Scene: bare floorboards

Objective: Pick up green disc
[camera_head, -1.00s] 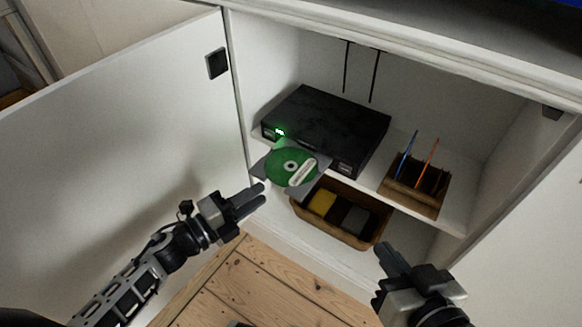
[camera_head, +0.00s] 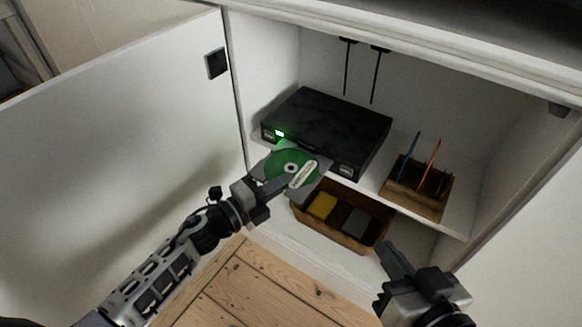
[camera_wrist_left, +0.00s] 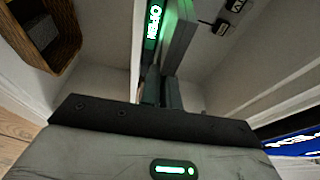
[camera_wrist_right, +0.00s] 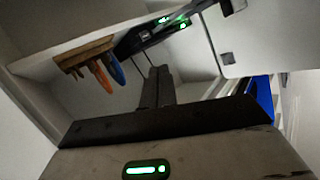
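The green disc (camera_head: 291,168) lies on the extended grey tray (camera_head: 318,184) of a black disc player (camera_head: 330,125) on the cabinet shelf. A pale label covers part of it. My left gripper (camera_head: 272,184) is at the left front edge of the disc and tray. In the left wrist view its fingers (camera_wrist_left: 161,90) stand close together below the green-lit tray (camera_wrist_left: 181,35). I cannot tell whether they are apart or closed on the disc. My right gripper (camera_head: 390,252) is lower right, empty, its fingers together; it also shows in the right wrist view (camera_wrist_right: 157,85).
A wooden rack (camera_head: 415,195) with blue and orange upright items stands right of the player. A basket (camera_head: 345,234) with yellow and grey items sits below the tray. The open door (camera_head: 130,150) bounds the left; the floor (camera_head: 240,285) in front is clear.

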